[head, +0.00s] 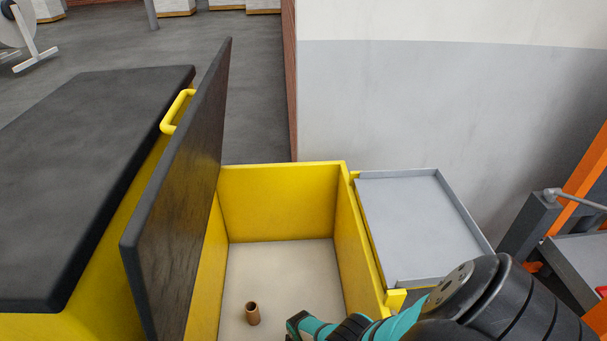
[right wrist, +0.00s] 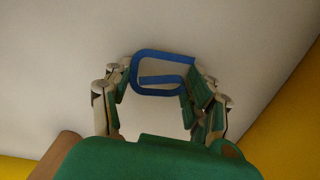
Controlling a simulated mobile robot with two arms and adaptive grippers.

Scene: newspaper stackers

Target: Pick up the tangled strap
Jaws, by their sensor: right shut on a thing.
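The tangled strap (right wrist: 160,91) is a flat blue band bent into a squarish loop. It shows in the right wrist view, against the pale floor of the bin. My right gripper (right wrist: 160,79) is shut on it, with a finger at each side of the loop. In the head view my right arm reaches down into the yellow bin (head: 280,172) from the right, and the strap and fingertips are hidden there. My left gripper is not in view.
A brown tube (head: 252,314) stands on the bin floor, left of my right arm. The dark lid (head: 180,190) stands open at the bin's left. A grey tray (head: 415,215) adjoins the bin's right wall. A black-topped yellow cabinet (head: 80,160) is at the left.

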